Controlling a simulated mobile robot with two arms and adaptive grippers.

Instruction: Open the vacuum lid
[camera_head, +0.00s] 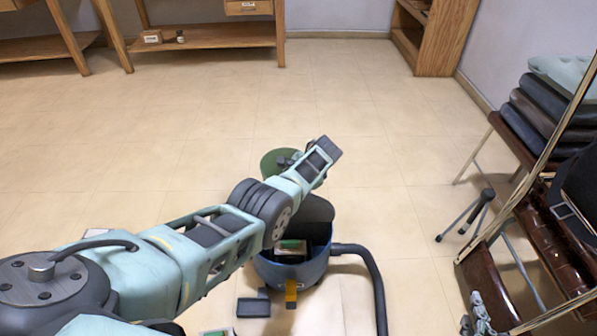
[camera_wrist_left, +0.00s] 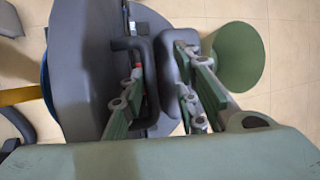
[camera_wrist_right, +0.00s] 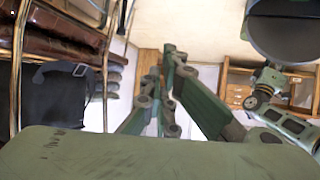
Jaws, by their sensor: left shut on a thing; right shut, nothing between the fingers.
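The vacuum (camera_head: 282,272) is a blue round canister with a dark hose, standing on the floor. Its dark grey lid (camera_head: 318,210) is tilted up at the far side, so the dark inside shows. In the left wrist view the lid (camera_wrist_left: 82,75) fills the left part. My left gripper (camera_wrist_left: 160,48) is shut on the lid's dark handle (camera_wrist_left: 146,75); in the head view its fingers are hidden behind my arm. My right gripper (camera_head: 479,303) is at the lower right, away from the vacuum. In the right wrist view it (camera_wrist_right: 170,55) is shut and empty.
A green bin (camera_head: 277,162) stands just behind the vacuum. The hose (camera_head: 374,280) curves down to its right. A small dark piece (camera_head: 254,307) lies in front of it. The floor behind is clear.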

